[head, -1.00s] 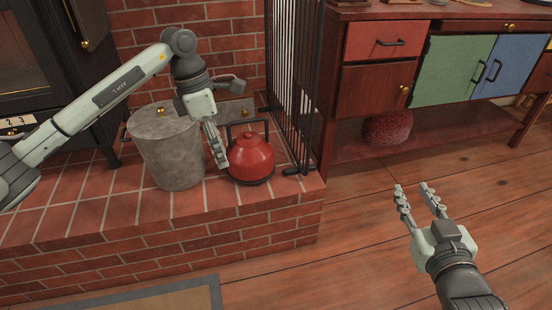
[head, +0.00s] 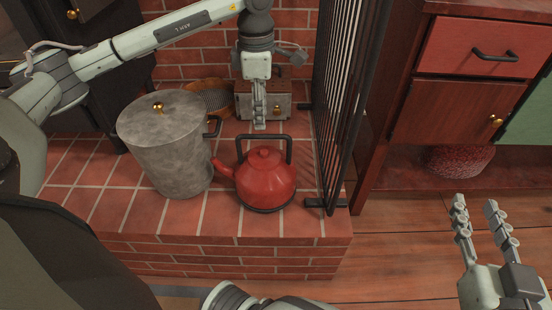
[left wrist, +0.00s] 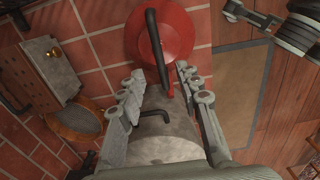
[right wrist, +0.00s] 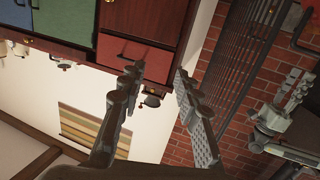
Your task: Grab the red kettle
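The red kettle (head: 265,182) stands upright on the brick hearth, with a black arched handle and a spout pointing left. My left gripper (head: 259,122) hangs fingers down just above and behind the kettle handle. In the left wrist view the kettle (left wrist: 180,35) lies beyond the open fingers (left wrist: 162,84), its black handle reaching toward the gap between them. I cannot tell whether the fingers touch the handle; nothing is gripped. My right gripper (head: 475,203) is open and empty at the lower right, over the wooden floor. It also shows open in the right wrist view (right wrist: 157,75).
A grey lidded pot (head: 170,150) stands left of the kettle. A metal box (head: 280,101) and a woven basket (head: 212,95) sit behind. A black fire screen (head: 345,100) rises close on the right. The hearth (head: 240,225) has a front edge near the kettle.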

